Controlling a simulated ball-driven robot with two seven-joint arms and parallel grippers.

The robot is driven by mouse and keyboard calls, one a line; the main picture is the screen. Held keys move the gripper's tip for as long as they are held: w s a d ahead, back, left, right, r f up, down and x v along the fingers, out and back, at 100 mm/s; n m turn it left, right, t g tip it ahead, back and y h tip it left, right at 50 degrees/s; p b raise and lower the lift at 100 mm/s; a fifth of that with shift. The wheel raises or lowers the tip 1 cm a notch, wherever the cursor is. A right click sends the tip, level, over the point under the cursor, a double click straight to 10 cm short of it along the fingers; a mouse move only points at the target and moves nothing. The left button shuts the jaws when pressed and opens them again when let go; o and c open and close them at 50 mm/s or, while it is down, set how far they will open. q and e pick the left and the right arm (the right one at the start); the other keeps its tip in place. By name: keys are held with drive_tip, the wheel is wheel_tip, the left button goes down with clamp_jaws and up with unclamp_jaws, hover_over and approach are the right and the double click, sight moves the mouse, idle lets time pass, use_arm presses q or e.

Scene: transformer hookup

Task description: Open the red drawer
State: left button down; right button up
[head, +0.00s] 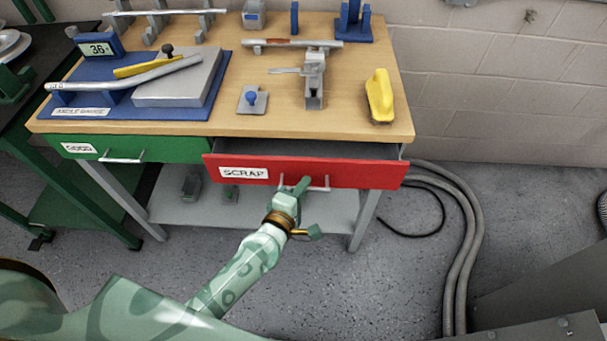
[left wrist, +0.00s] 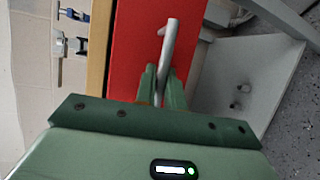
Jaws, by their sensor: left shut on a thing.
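The red drawer (head: 370,174), labelled SCRAP, sits under the right part of the wooden workbench. It stands out from the bench, with a dark gap showing behind its front panel. Its silver bar handle (head: 320,184) is on the front. My left gripper (head: 302,186) is at this handle, in front of the drawer. In the left wrist view the two green fingers are shut on the handle (left wrist: 170,45), with the red front (left wrist: 136,50) behind it. The fingers partly hide the handle. My right gripper is not in view.
A green drawer (head: 160,148) labelled GOOD is closed to the left. On the bench top (head: 200,126) are a blue angle gauge (head: 205,105), a clamp fixture (head: 314,80) and a yellow tool (head: 380,95). Grey hoses (head: 465,220) lie on the floor at right.

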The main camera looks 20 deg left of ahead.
use_arm(q)
drive_tip(key=s+d, duration=0.3)
drive_tip(key=s, duration=0.8)
drive_tip(key=s+d, duration=0.3)
drive_tip(key=s, duration=0.8)
drive_tip(key=shift+s+d+p, duration=0.2)
drive_tip(key=shift+p, duration=0.1)
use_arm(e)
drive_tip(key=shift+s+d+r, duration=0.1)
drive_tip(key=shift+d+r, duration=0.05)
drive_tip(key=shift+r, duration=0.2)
use_arm(q)
drive_tip(key=c, duration=1.5)
unclamp_jaws()
